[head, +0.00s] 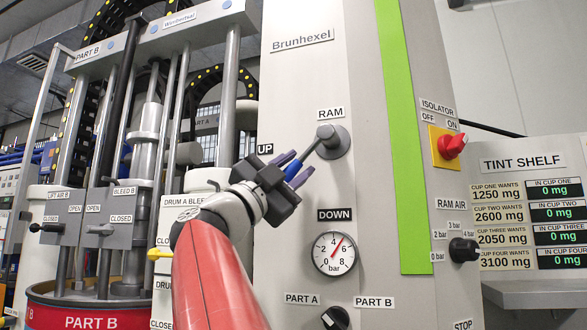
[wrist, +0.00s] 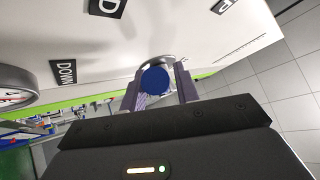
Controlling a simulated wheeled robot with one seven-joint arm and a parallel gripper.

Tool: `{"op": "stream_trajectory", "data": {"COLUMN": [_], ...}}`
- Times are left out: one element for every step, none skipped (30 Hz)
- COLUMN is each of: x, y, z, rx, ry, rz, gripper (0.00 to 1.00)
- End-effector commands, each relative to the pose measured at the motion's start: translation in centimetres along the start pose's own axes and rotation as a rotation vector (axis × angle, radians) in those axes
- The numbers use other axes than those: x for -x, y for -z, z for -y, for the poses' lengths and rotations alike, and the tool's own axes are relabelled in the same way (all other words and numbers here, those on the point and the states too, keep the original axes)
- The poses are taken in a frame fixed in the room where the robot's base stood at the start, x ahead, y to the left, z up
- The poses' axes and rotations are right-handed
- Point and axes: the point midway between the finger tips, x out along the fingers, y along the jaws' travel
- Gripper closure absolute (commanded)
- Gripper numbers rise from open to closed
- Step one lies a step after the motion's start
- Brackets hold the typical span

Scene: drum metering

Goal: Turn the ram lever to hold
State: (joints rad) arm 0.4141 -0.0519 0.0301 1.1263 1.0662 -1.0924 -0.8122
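The ram lever (head: 323,141) is on the grey cabinet front, under a RAM label (head: 330,113). Its arm slants down and left from the round hub, between the UP label (head: 265,149) and the DOWN label (head: 336,214). No hold label shows. My gripper (head: 292,170) is at the lever's outer end with one finger on each side. In the wrist view the lever's blue end (wrist: 155,80) sits between the two purple fingers of my gripper (wrist: 160,93). A narrow gap shows beside the right finger, so the fingers look open around it.
A pressure gauge (head: 334,253) is below the lever, its needle a little past 4 bar. Drum pumps with valve levers (head: 52,227) stand at left. A red isolator switch (head: 451,146), a ram air knob (head: 463,250) and a tint shelf (head: 540,293) are at right.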

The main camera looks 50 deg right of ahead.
Motion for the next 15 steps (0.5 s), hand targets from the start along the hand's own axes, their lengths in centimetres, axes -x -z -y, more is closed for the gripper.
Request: {"op": "stream_trajectory", "data": {"x": [0.0, 0.0, 0.0, 0.0, 0.0, 0.0, 0.0, 0.0, 0.0, 0.0, 0.0, 0.1, 0.3, 0.6, 1.0], "y": [0.0, 0.0, 0.0, 0.0, 0.0, 0.0, 0.0, 0.0, 0.0, 0.0, 0.0, 0.0, 0.0, 0.0, -0.1], "z": [0.0, 0.0, 0.0, 0.0, 0.0, 0.0, 0.0, 0.0, 0.0, 0.0, 0.0, -0.1, -0.1, -0.1, -0.1], "rx": [0.000, 0.000, 0.000, 0.000, 0.000, 0.000, 0.000, 0.001, 0.001, 0.001, 0.001, 0.001, 0.000, 0.000, 0.000], "ry": [0.000, 0.000, 0.000, 0.000, 0.000, -0.001, -0.001, -0.001, -0.001, -0.001, -0.001, -0.001, -0.001, -0.001, -0.001], "rz": [0.000, -0.001, -0.001, -0.001, -0.001, -0.001, -0.001, -0.001, -0.001, -0.001, -0.001, -0.001, -0.001, 0.000, 0.001], "gripper": [0.62, 0.58, 0.53, 0.52, 0.52, 0.52, 0.52, 0.52, 0.52, 0.52, 0.52, 0.52, 0.52, 0.52, 0.52]}}
